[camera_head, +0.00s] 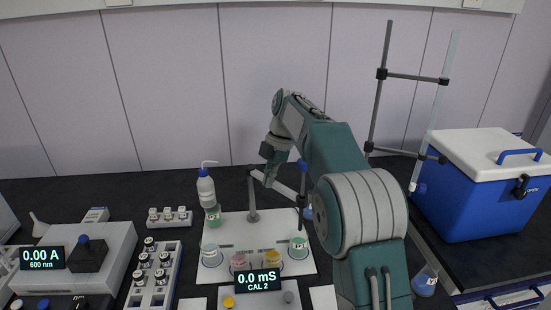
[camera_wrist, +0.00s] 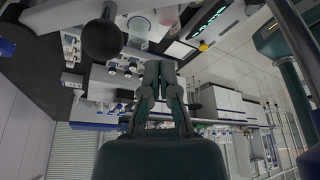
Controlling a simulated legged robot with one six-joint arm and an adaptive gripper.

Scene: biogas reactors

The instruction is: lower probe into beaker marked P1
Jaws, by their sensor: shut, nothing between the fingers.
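A probe (camera_head: 302,182) with a blue top hangs upright from the holder arm (camera_head: 286,189) of a small stand (camera_head: 252,198), above the right side of a white board (camera_head: 228,234). Beakers stand on the board: a pale one (camera_head: 211,256), a pink one (camera_head: 238,262), a yellow one (camera_head: 271,262), and green ones at right (camera_head: 299,249) and back left (camera_head: 213,217). Their labels are too small to read, so I cannot tell which is P1. My gripper (camera_wrist: 160,66) is shut and empty; in the head view it points down near the holder arm, left of the probe.
A wash bottle (camera_head: 206,188) stands at the board's back left. Vial racks (camera_head: 153,275) and a photometer (camera_head: 85,262) are left. A tall stand (camera_head: 378,90) and a blue cooler (camera_head: 470,200) are right.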

